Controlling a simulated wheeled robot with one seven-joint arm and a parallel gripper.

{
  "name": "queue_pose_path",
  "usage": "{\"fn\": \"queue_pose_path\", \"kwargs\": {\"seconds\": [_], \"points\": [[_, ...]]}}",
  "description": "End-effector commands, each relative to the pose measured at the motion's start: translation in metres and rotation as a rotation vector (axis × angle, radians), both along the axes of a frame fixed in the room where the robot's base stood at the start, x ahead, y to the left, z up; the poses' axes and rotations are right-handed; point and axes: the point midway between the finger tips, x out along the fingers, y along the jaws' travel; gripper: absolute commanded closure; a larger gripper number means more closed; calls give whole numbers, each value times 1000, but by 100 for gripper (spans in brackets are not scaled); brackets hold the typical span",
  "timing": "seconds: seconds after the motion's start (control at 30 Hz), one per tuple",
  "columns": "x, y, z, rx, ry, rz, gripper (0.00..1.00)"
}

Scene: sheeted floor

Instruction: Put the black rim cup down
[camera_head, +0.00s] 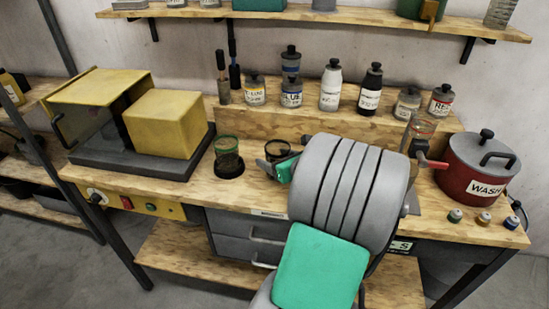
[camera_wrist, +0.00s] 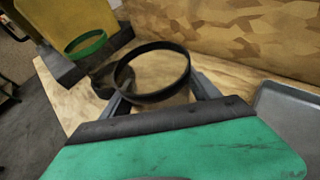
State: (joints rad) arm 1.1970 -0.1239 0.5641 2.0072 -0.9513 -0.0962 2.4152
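The black rim cup (camera_wrist: 152,96), a clear cup with a dark ring at its top, sits between the two fingers of my gripper (camera_wrist: 158,88) in the wrist view. The fingers appear closed against its sides. In the head view the black rim cup (camera_head: 277,149) shows above the wooden bench, partly hidden by my gripper (camera_head: 279,168) and arm. Whether its base touches the bench is hidden. The green rim cup (camera_head: 227,150) stands to its left on a dark round base; its green rim (camera_wrist: 86,44) also shows in the wrist view.
A yellow machine (camera_head: 165,124) stands on a dark slab at the left. Several bottles (camera_head: 330,86) line a raised wooden ledge behind. A red WASH pot (camera_head: 477,172) and small round jars (camera_head: 484,218) are at the right. Little bare bench (camera_head: 200,187) shows in front.

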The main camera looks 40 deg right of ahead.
Motion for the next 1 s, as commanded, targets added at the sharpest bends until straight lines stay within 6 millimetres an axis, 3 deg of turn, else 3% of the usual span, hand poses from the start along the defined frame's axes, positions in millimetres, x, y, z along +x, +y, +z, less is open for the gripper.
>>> {"fn": "queue_pose_path", "kwargs": {"seconds": [0.13,0.43,0.57,0.8,1.0], "points": [[0,0,0,0,0,0,18],[-3,0,5,0,0,-1,18],[-25,1,14,-2,-1,-6,18],[-82,8,38,-2,-1,-8,18],[-108,13,48,0,0,-3,18]]}}
